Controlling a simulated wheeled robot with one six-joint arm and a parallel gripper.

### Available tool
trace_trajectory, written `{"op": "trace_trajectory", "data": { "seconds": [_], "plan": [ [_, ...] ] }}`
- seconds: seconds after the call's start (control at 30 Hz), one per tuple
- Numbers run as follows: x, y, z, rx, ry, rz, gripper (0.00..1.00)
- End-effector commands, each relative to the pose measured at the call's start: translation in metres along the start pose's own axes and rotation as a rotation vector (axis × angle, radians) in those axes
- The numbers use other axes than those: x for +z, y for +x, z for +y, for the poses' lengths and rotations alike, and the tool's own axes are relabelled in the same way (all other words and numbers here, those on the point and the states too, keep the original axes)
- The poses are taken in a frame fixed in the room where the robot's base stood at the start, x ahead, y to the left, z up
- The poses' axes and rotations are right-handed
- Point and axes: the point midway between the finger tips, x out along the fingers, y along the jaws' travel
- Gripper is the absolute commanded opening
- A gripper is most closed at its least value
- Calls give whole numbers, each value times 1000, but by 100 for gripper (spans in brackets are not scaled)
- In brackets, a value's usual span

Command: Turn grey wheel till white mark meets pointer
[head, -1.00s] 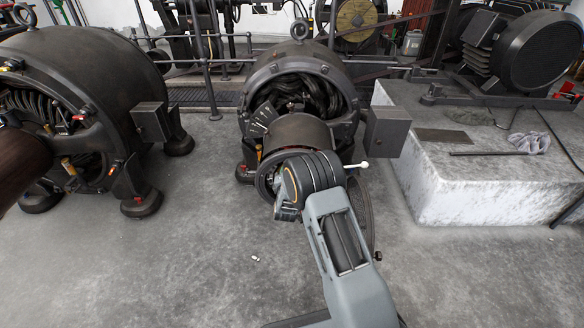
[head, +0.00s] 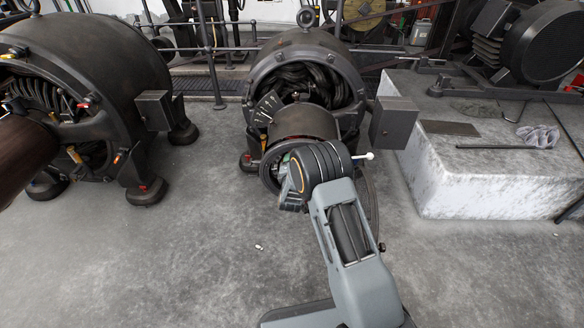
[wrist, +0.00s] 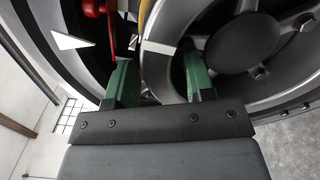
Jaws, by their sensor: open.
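The grey wheel (wrist: 245,45) fills the upper right of the wrist view, showing its bolted dark hub and pale rim. A white mark (wrist: 157,47) is on the rim, close to the fingertips. A white triangle (wrist: 72,42), which looks like the pointer, sits on a dark ring to the left, apart from the mark. My gripper (wrist: 158,75) is open, its green fingers either side of the rim: one outside, one between rim and hub. I cannot tell whether they touch. In the head view my gripper (head: 290,192) hides most of the wheel in front of the middle dynamo (head: 268,72).
A red part (wrist: 115,25) is near the left finger. A grey box (head: 393,122) stands out right of the middle dynamo. Another dynamo (head: 100,60) is at left, a concrete plinth (head: 440,185) at right. The floor in front is mostly clear.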

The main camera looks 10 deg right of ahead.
Motion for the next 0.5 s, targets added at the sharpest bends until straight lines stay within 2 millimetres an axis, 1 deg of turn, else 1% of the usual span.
{"op": "trace_trajectory", "data": {
  "seconds": [0.07, 0.17, 0.5],
  "plan": [
    [0, -5, 2, 0, 0, 1, 49],
    [0, -18, 3, -1, -1, 3, 49],
    [0, -88, 3, -3, -3, 5, 49]
  ]
}}
